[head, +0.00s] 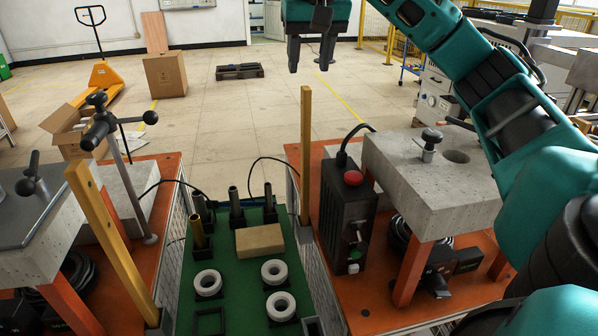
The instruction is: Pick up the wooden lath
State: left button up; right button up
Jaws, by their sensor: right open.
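One light wooden lath (305,150) stands upright at the back right corner of the green bench, beside the black control box. A second, similar wooden lath (108,235) stands at the bench's front left and looks leaning in this view. My right gripper (310,58) points down with its two dark fingers apart and nothing between them. It appears just above the top of the first lath in the picture, apart from it; the exact depth is hard to tell. My left gripper is out of view.
The green bench (245,290) holds white rings (208,283), a wooden block (260,241) and dark upright cylinders. The control box (347,215) with a red button and a grey block (430,185) stand right of it. A clamp stand (125,170) rises at left.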

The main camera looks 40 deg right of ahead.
aim_at(305, 90)
jog(key=x, duration=0.6)
jog(key=shift+f, duration=0.3)
jog(key=x, duration=0.5)
jog(key=shift+d+f, duration=0.1)
jog(key=shift+d, duration=0.15)
jog(key=shift+c, duration=0.5)
grip_shut()
